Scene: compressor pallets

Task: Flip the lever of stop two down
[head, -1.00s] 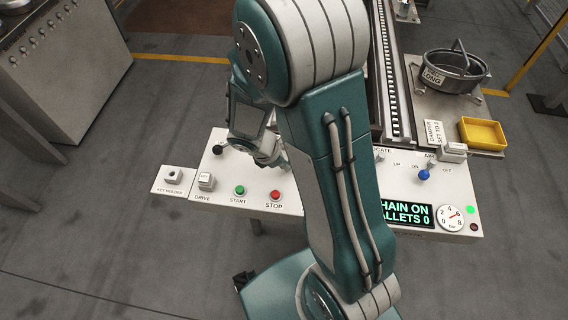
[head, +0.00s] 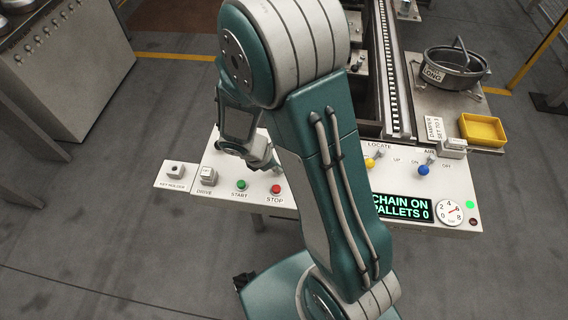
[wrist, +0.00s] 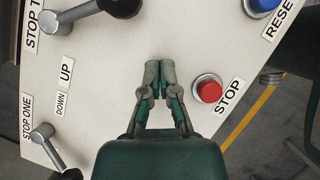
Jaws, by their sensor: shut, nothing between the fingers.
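The stop two lever (wrist: 72,15) is at the top left of the wrist view, its label cut to "STOP T". It has a metal pivot and arm, and its black knob (wrist: 121,5) is cut by the top edge. Labels UP and DOWN lie below the pivot, toward the stop one lever (wrist: 45,140) at lower left. My gripper (wrist: 160,65) is shut and empty over the white panel, right of and below the stop two knob in the picture and apart from it. In the head view my arm hides the stop levers.
A red STOP button (wrist: 208,90) is close right of my gripper, and a blue RESET button (wrist: 262,4) is at the upper right. In the head view, a yellow-knobbed lever (head: 372,162), a blue-knobbed air lever (head: 424,168) and a display (head: 403,208) are on the panel's right.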

